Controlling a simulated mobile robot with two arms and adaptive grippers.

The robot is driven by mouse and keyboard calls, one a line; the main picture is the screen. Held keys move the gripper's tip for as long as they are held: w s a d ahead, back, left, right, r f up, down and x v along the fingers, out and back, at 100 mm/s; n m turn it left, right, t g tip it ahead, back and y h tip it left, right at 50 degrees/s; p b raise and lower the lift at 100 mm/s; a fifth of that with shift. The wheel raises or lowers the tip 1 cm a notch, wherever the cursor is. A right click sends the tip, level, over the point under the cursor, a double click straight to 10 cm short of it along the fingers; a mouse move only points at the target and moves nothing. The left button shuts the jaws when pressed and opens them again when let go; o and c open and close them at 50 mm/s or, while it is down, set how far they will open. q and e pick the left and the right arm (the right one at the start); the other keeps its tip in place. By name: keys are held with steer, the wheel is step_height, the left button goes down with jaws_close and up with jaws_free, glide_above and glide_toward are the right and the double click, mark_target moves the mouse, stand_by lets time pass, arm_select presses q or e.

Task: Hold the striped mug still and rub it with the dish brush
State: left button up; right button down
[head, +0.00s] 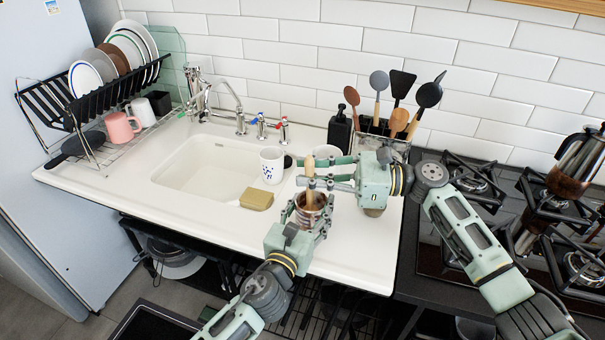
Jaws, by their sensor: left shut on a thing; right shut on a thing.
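The striped mug (312,202), brownish and small in the head view, stands near the front of the white counter, right of the sink. My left gripper (308,215) is shut on it from below in the picture, its fingers on both sides. The dish brush (310,168) has a light wooden handle and is upright over the mug. My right gripper (312,181) comes in from the right and is shut on the brush handle. The brush's lower end is down at the mug's opening; its bristles are hidden, so contact with the inside cannot be told.
A yellowish sponge (257,198) and a white mug with blue marks (272,165) stand between the sink (207,167) and my grippers. Another white mug (327,152), a black soap bottle (339,131) and a utensil holder (384,135) are behind. The hob (510,205) is at the right.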

steer(key=shift+f, duration=0.55)
stand_by(0.4)
